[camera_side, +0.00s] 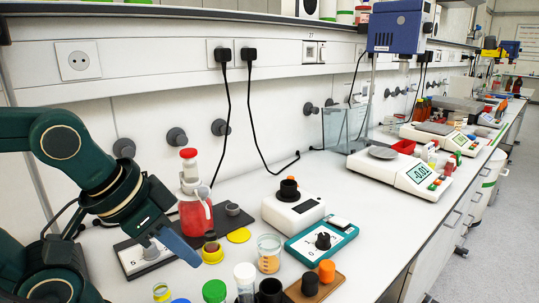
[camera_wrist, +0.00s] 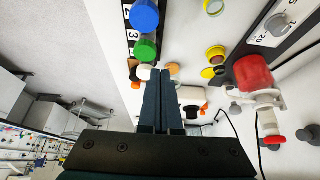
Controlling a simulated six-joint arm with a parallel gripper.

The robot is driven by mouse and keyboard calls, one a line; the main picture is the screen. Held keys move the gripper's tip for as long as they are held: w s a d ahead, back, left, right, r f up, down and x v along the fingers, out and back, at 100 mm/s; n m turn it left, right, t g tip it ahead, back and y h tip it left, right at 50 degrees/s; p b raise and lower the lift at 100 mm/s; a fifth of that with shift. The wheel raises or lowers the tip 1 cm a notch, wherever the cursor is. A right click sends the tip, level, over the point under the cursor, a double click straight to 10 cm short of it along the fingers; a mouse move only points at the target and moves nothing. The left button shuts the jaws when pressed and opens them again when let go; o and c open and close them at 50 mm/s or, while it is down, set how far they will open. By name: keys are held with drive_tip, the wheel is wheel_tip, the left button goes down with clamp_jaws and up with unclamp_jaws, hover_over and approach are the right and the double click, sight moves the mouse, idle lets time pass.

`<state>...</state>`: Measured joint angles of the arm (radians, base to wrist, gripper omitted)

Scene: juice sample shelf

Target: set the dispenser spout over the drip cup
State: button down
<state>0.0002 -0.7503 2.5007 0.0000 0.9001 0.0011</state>
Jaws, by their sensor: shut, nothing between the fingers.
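The dispenser is a red bottle (camera_side: 196,215) with a white neck and a red cap, standing left of centre in the side view. In the wrist view its red body (camera_wrist: 254,76) is at the right, with white fittings beside it. A small grey part sticks out at its upper right; I cannot tell clearly which way the spout points. A small dark cup with a yellow base (camera_side: 211,252), apparently the drip cup, stands in front of the bottle. It seems to show in the wrist view (camera_wrist: 215,54). My gripper (camera_side: 190,256) is shut and empty, left of this cup.
A black-and-white dial panel (camera_side: 132,265) lies under my gripper. A yellow disc (camera_side: 239,235), a beaker with orange contents (camera_side: 269,257) and green-capped (camera_side: 214,291) and white-capped containers stand close by. A white device (camera_side: 291,212) and teal tray (camera_side: 315,243) are to the right.

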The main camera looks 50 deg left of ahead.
drive_tip(key=c, duration=1.5)
unclamp_jaws()
drive_tip(key=shift+c, duration=0.2)
drive_tip(key=o, duration=0.9)
drive_tip(key=shift+s+n, duration=0.25)
drive_tip(key=shift+n, duration=0.15)
drive_tip(key=w+a+r+n+g, duration=0.1)
drive_tip(key=w+a+r+n, duration=0.15)
drive_tip(key=r+n, duration=0.3)
drive_tip(key=n+g, duration=0.5)
drive_tip(key=n, duration=0.5)
hover_over(203, 189)
drive_tip(key=shift+f, duration=0.2)
drive_tip(key=shift+a+f, duration=0.1)
drive_tip(key=shift+f, duration=2.45)
